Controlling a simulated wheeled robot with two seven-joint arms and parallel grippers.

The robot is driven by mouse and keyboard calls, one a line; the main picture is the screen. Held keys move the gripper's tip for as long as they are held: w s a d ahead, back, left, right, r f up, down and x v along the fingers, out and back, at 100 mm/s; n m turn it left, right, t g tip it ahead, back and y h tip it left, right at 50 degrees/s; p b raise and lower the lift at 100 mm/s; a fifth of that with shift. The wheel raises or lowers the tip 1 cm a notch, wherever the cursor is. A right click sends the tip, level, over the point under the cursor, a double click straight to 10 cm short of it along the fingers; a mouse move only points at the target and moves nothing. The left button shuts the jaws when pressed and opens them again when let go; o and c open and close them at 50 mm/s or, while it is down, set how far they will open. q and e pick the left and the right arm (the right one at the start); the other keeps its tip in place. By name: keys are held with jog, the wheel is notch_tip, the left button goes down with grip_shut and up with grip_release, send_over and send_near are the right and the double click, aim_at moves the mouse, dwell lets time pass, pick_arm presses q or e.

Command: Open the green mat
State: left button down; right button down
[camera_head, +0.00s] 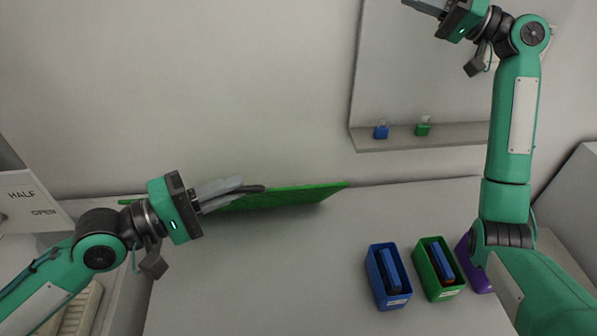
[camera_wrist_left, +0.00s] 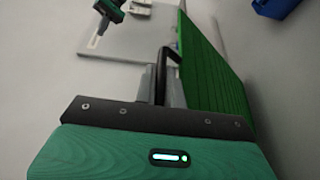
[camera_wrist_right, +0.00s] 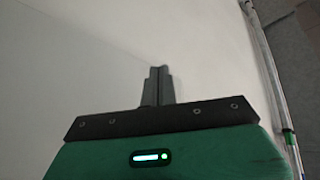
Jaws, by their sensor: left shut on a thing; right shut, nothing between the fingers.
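The green mat (camera_head: 290,195) is a thin ribbed panel, tilted up from the back part of the table near the wall. My left gripper (camera_head: 250,189) is shut at its near edge, with a dark bar between the fingers that looks like the mat's handle. In the left wrist view the mat (camera_wrist_left: 212,75) stands steeply to the right of the left gripper (camera_wrist_left: 168,72). My right gripper (camera_head: 422,6) is raised at the top right, in front of the wall. In the right wrist view its fingers (camera_wrist_right: 160,85) are together and empty.
A blue bin (camera_head: 372,282), a green bin (camera_head: 422,275) and a purple bin (camera_head: 466,255) stand at the table's right. A shelf (camera_head: 450,138) on the wall holds a blue and a green padlock. A "HALF OPEN" sign (camera_head: 30,205) is at far left. The table's middle is clear.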

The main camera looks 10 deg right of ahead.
jog(key=s+a+f+n+g+h, duration=0.1)
jog(key=s+a+f+n+g, duration=0.1)
jog(key=s+a+f+g, duration=0.4)
jog(key=s+a+f+n+g, duration=0.2)
jog(key=a+f, duration=0.1)
jog(key=f, duration=0.4)
jog(key=s+a+f+n+g+h, duration=0.1)
jog(key=s+a+f+n+g, duration=0.15)
jog(key=a+f+g, duration=0.35)
jog(key=s+a+f, duration=0.1)
jog(key=a, duration=0.1)
jog(key=s+a+f+t, duration=0.1)
jog(key=s+a+f, duration=0.1)
jog(key=a, duration=0.1)
jog(key=s+a+f+m+t, duration=0.1)
jog(key=s+a, duration=0.1)
jog(key=a, duration=0.1)
jog(key=shift+a+f, duration=0.1)
jog(key=shift+f, duration=0.05)
jog(key=shift+s+f, duration=0.35)
jog(key=shift+s, duration=0.15)
